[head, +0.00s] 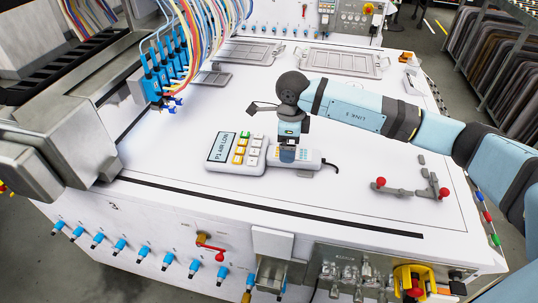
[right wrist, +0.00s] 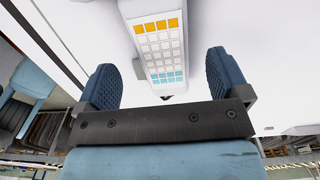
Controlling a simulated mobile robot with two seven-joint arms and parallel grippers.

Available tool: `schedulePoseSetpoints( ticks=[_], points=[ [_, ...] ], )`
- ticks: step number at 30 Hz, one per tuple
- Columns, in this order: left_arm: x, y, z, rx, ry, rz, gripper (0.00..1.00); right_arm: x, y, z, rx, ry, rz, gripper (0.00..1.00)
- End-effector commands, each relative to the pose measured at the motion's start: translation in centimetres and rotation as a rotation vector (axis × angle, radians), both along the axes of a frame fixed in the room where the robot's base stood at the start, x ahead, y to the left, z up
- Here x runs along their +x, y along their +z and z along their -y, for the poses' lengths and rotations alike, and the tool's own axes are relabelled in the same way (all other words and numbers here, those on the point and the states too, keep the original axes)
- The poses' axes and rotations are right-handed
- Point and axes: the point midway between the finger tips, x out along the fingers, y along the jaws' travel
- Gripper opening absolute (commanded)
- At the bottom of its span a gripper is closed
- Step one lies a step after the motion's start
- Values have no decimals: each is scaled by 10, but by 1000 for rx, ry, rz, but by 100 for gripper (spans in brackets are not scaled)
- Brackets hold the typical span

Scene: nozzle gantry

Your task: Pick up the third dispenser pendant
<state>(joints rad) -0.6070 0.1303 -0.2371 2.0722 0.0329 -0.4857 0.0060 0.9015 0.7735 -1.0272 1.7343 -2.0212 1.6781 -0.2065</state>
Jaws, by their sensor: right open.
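In the right wrist view, a pale keypad pendant (right wrist: 133,10) with orange, white and light-blue key rows shows beyond and between the fingers. My right gripper (right wrist: 160,72) is open, its two blue ribbed fingers apart with nothing held. My left gripper is not in view. I cannot tell which pendant counts as third.
Blue nozzles with bundled coloured hoses (head: 165,72) hang at upper left, beside a grey gantry block (head: 70,135). Grey frames (head: 345,62) lie at the table's back. Red-knobbed clamps (head: 410,187) sit to the right. The table (head: 200,200) is clear in front of the pendants.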

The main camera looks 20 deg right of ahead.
Motion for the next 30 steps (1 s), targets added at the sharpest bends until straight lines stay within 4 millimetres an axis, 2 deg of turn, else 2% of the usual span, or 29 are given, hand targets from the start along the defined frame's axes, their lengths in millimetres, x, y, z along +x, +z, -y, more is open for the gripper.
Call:
schedulePoseSetpoints(
  ticks=[9, 17, 27, 30],
  points=[
    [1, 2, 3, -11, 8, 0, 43, 4, -43, -4, 1, 0, -1, 94],
    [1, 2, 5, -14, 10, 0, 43, 4, -48, -4, 1, 0, 1, 94],
    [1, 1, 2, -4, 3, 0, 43, 4, -48, -4, 1, 0, 1, 20],
    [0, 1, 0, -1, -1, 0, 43, 5, -47, -4, 2, 0, 2, 20]
  ],
)
